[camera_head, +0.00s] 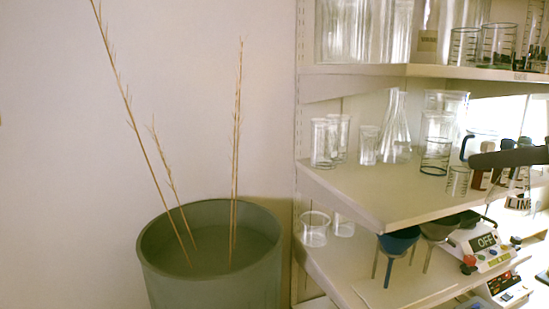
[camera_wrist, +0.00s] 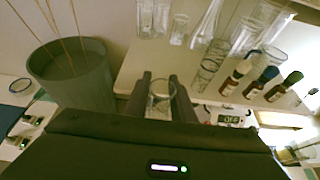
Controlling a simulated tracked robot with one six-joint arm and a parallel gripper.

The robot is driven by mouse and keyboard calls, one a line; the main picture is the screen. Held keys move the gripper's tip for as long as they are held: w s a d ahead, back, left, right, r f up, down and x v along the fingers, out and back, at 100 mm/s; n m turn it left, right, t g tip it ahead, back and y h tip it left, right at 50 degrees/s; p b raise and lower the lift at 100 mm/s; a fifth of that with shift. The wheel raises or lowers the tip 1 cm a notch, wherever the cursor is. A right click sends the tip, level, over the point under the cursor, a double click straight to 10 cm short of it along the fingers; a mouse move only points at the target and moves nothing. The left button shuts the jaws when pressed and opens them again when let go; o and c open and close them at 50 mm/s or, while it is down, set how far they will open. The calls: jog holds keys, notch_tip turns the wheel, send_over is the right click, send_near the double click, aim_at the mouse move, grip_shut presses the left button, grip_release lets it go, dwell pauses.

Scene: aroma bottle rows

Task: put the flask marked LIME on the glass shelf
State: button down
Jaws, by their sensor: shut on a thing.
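The flask marked LIME (camera_head: 518,203) is clear glass with a dark-lettered label, at the right of the head view. My gripper (camera_head: 478,160) is a dark bar just above it there, partly cut off by the frame edge. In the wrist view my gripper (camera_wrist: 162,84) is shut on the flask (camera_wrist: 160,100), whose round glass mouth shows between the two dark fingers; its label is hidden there. The middle shelf (camera_head: 355,200) bears several glass vessels and has bare room along its front left. It also shows in the wrist view (camera_wrist: 140,62), beyond the fingers.
Small dark-capped bottles (camera_wrist: 268,75) stand on the shelf at the right. A tall conical flask (camera_head: 397,130) and beakers (camera_head: 436,150) stand farther back. Below are a blue funnel (camera_head: 398,241) and a scale (camera_head: 485,245). A grey-green planter (camera_head: 212,260) stands left.

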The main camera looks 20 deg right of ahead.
jog(key=r+x, duration=0.2)
jog(key=x, duration=0.7)
jog(key=w+r+x, duration=0.1)
jog(key=r+x, duration=0.1)
jog(key=x, duration=0.8)
jog(key=shift+w+a, duration=0.15)
jog(key=shift+w, duration=0.35)
notch_tip(320, 180, down, 3)
jog(key=shift+f, duration=0.15)
jog(key=shift+w+f, duration=0.2)
jog(key=shift+f, duration=0.1)
jog(key=c, duration=1.5)
grip_release()
jog(key=shift+s, duration=0.1)
jog(key=v, duration=1.2)
